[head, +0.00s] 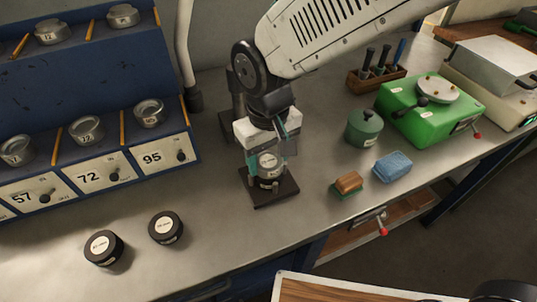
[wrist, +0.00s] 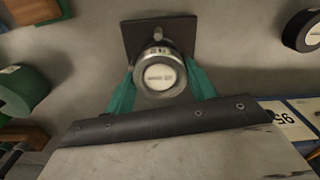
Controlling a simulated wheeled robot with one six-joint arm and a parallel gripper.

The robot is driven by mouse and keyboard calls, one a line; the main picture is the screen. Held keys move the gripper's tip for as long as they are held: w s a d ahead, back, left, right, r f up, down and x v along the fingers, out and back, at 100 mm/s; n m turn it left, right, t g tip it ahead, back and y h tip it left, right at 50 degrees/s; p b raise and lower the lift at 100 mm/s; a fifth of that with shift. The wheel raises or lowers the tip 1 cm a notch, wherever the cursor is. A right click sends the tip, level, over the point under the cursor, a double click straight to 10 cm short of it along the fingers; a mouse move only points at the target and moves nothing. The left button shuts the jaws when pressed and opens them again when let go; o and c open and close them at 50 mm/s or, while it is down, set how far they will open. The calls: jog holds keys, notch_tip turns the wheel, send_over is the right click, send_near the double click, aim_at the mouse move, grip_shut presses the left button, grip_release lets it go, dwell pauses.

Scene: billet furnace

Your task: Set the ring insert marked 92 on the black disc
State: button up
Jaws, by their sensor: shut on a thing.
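My gripper (head: 267,150) is shut on a silver ring insert (head: 268,163) with a white top label. In the wrist view the insert (wrist: 160,73) sits between the teal fingers, its label too blurred to read. The insert is over a dark square plate (head: 287,193) on the bench. A dark round piece (head: 267,183) shows just below the insert on the plate; I cannot tell whether the two touch. In the wrist view the plate (wrist: 136,38) shows behind the insert, with a small post at its far side.
Two black round tins (head: 103,247) (head: 166,228) with white labels stand at the front left. A blue rack (head: 60,90) holds silver inserts above labels 57, 72 and 95. A green pot (head: 364,127), sponge (head: 392,166), brush (head: 348,184) and green device (head: 430,110) stand right.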

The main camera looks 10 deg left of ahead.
aim_at(269, 160)
jog(key=shift+f, duration=0.45)
jog(key=o, duration=1.1)
jog(key=shift+r, duration=5.45)
jog(key=s+d+r+m, duration=0.1)
jog(key=s+d+m, duration=0.2)
jog(key=d, duration=0.8)
jog(key=s+d+m+t, duration=0.1)
jog(key=s+d+m, duration=0.1)
jog(key=d, duration=0.9)
jog(key=s+d+r+m, duration=0.1)
jog(key=s+d+m, duration=0.2)
jog(key=d, duration=0.9)
jog(key=shift+s+r+m, duration=0.3)
jog(key=shift+s+r, duration=0.05)
jog(key=shift+s, duration=0.25)
